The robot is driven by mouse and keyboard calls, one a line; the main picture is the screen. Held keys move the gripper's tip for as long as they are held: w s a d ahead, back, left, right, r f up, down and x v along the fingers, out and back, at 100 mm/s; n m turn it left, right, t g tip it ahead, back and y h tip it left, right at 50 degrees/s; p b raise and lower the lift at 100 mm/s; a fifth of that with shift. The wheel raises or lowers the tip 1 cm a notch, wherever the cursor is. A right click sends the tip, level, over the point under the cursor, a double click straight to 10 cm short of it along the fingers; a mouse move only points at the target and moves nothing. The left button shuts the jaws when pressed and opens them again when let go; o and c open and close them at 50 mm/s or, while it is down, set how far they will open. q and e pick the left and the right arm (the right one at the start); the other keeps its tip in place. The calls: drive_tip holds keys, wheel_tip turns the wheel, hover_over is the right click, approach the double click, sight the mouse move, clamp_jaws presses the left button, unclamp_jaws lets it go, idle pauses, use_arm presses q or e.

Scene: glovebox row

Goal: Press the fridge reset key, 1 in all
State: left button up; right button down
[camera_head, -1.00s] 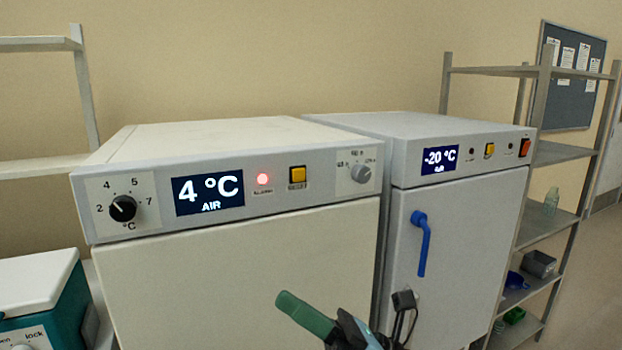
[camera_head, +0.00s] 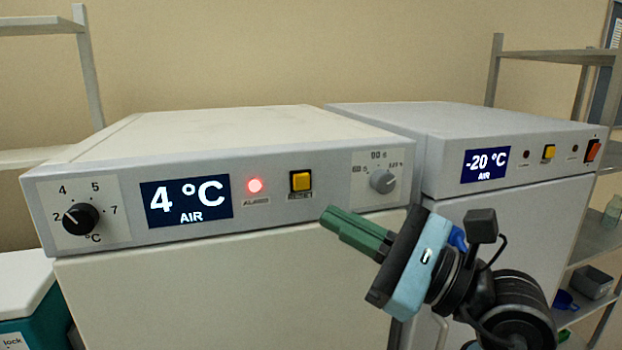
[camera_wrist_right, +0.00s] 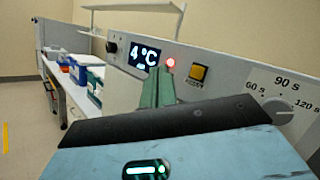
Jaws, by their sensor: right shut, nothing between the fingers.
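The fridge (camera_head: 230,280) on the left shows 4 °C AIR on its display (camera_head: 186,200). Its red alarm lamp (camera_head: 255,185) is lit. The yellow reset key (camera_head: 300,181) sits right of the lamp, above a RESET label. In the right wrist view the key (camera_wrist_right: 198,73) is right of the fingertips. My right gripper (camera_head: 328,215), with green fingers, is shut and empty. In the head view its tips are below and slightly right of the key; I see no contact. In the right wrist view the fingers (camera_wrist_right: 158,72) point toward the panel. My left gripper is not in view.
A timer knob (camera_head: 382,180) is right of the reset key. A temperature dial (camera_head: 80,218) is at the left. Shelves (camera_head: 560,56) stand beyond.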

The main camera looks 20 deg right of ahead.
sight(302, 182)
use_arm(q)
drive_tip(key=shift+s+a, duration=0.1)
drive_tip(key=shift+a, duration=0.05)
use_arm(e)
drive_tip(key=shift+s+a, duration=0.1)
